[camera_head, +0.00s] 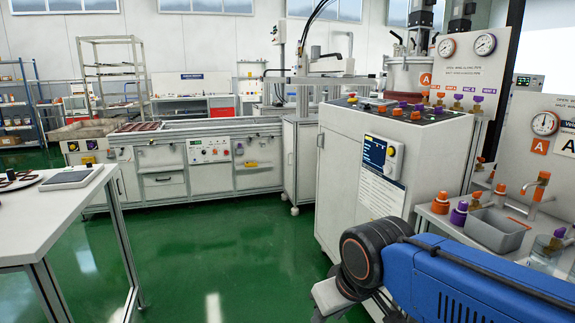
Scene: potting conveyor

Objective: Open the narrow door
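A tall narrow white door panel (290,158) shows on the cabinet at the end of the conveyor, in the middle of the picture. It looks shut, and a small dark handle seems to be on it. Another slim white door (122,178) is at the left end of the long bench under the conveyor, also shut. I cannot tell for sure which one is the narrow door. My blue arm reaches in from the lower right, well in front of both and apart from them.
A large white control cabinet (352,180) with knobs on top stands right of centre. A sink counter (464,232) with taps is at the right. A white table (60,208) stands at the left. The green floor (215,235) between them is clear.

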